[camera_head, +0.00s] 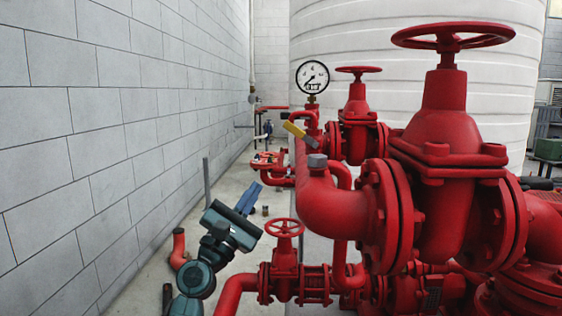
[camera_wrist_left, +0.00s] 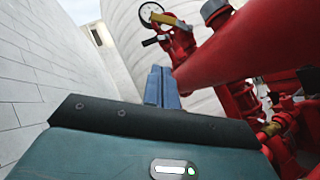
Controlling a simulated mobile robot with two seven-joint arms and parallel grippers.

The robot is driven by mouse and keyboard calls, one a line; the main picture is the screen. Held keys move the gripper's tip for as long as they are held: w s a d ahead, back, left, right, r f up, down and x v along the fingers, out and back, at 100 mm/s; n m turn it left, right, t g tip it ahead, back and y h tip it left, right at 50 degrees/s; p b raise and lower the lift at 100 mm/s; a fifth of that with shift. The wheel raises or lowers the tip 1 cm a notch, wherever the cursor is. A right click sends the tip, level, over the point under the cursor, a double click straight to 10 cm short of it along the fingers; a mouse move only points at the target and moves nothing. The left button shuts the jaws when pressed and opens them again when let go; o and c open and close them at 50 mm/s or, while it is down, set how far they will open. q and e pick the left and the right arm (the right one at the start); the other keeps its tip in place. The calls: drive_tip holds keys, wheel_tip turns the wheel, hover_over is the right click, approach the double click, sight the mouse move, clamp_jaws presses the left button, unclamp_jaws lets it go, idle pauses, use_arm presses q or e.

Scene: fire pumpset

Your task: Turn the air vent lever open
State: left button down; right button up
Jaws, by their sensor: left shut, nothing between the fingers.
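The air vent lever (camera_head: 294,129) is a short yellow bar on the thin red pipework below the pressure gauge. It slants down to the right in the head view. My right gripper is not in view.
A thick red pipe with a grey cap (camera_head: 317,160) lies right of my gripper. A red handwheel valve (camera_head: 285,229) stands below. A pressure gauge (camera_head: 312,77) and large gate valve (camera_head: 447,130) rise behind and right. A block wall (camera_head: 90,130) bounds the left.

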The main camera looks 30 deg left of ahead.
use_arm(q)
drive_tip(key=p, duration=0.5)
approach(302, 135)
drive_tip(key=w+a+r, duration=0.3)
drive_tip(key=w+r, duration=0.1)
drive_tip(key=w, duration=0.1)
drive_tip(key=shift+s+d+f, duration=0.15)
drive_tip(key=shift+f, duration=0.1)
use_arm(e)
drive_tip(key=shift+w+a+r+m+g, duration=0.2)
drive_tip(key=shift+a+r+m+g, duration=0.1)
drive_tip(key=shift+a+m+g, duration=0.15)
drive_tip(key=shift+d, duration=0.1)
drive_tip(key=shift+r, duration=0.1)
